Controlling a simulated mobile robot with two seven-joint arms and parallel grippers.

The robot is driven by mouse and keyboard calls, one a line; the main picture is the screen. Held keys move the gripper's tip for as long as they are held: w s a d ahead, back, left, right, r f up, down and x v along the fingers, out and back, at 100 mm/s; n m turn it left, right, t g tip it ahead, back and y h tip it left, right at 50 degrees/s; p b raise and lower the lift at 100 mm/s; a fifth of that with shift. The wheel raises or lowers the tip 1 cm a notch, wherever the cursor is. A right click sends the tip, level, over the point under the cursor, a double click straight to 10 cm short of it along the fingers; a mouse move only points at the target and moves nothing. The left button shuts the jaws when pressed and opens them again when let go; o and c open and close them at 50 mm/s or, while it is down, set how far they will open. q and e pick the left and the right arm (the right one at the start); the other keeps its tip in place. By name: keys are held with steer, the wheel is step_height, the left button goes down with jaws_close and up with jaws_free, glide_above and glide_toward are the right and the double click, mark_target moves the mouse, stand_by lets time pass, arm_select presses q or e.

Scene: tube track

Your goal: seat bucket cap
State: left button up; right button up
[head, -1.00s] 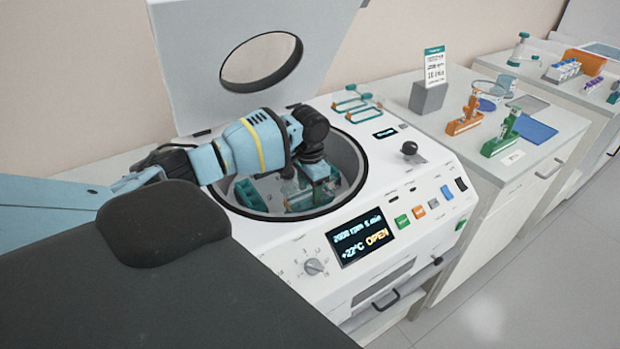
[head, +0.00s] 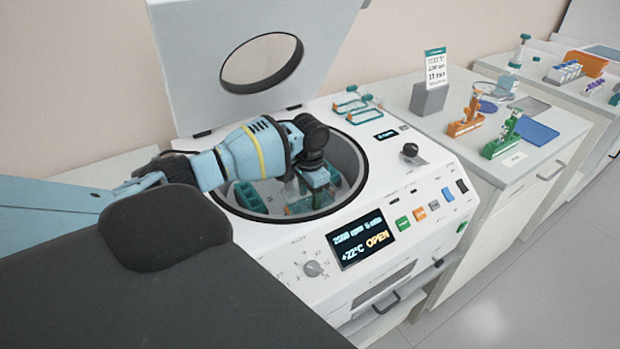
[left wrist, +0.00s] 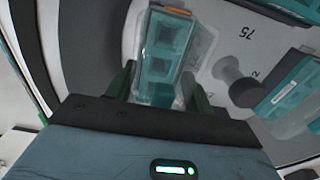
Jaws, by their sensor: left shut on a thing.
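My left gripper (head: 316,182) reaches down into the open centrifuge bowl (head: 352,158) in the head view. In the left wrist view its two dark green fingers (left wrist: 160,88) are shut on a clear bucket cap (left wrist: 202,45). The cap lies over or around a teal bucket (left wrist: 160,62) with square openings. I cannot tell whether the cap is fully down on the bucket. A second teal bucket (left wrist: 290,88) sits across the grey rotor, right of its hub knob (left wrist: 234,82). My right gripper is not in view.
The centrifuge lid (head: 190,50) stands open behind the bowl. Clear caps with teal edges (head: 356,103) lie on the deck behind the bowl's right side. The bench on the right holds orange (head: 467,118) and green (head: 505,137) stands.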

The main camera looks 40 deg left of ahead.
arm_select(q)
steer(key=shift+f, duration=0.35)
stand_by(0.3)
steer(key=shift+f, duration=0.25)
steer(key=o, duration=1.1)
steer(key=shift+r, duration=3.9)
